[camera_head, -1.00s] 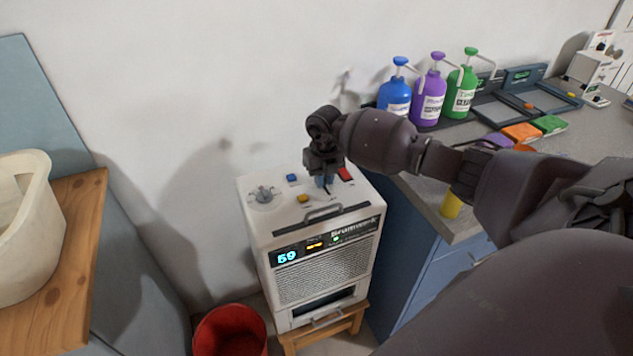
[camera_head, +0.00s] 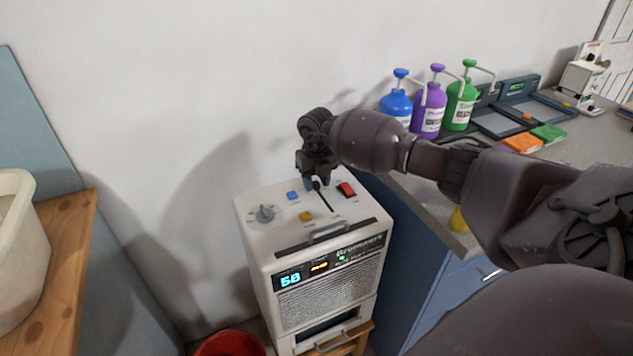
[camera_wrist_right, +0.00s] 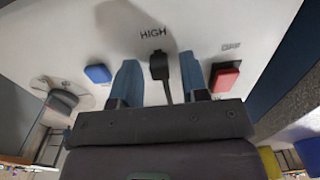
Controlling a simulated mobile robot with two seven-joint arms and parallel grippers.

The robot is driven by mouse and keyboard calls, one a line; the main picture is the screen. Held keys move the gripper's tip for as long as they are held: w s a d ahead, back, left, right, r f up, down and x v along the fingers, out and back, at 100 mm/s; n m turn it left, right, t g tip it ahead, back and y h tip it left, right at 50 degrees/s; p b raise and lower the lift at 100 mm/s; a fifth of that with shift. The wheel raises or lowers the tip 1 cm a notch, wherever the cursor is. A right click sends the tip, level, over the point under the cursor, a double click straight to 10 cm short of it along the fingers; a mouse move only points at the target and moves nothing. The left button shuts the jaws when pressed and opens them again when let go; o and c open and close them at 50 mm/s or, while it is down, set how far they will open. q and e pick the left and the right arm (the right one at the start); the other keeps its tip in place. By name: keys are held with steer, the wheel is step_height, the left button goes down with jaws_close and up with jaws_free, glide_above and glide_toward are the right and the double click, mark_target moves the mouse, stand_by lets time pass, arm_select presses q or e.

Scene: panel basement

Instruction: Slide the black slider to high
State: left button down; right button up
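The black slider (camera_wrist_right: 158,66) is at the end of its slot beside the printed HIGH label, in the right wrist view. In the head view the slider (camera_head: 316,186) shows at the slot's far end, partly under the gripper, with the dark slot running toward the front of the white machine (camera_head: 262,240). My right gripper (camera_wrist_right: 160,78) has its two blue fingers apart, one on each side of the slider, with gaps visible on both sides. In the head view the right gripper (camera_head: 317,180) points down over the machine's top. My left gripper is not in view.
A round dial (camera_head: 264,213), a blue button (camera_head: 292,195), a yellow button (camera_head: 306,216) and a red switch (camera_head: 346,189) surround the slot. The wall is close behind; a counter (camera_head: 445,225) with pump bottles stands right.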

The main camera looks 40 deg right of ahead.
mark_target(317, 183)
stand_by(0.3)
step_height(317, 183, up, 11)
steer(key=shift+f+p, duration=0.1)
steer(key=shift+p, duration=0.6)
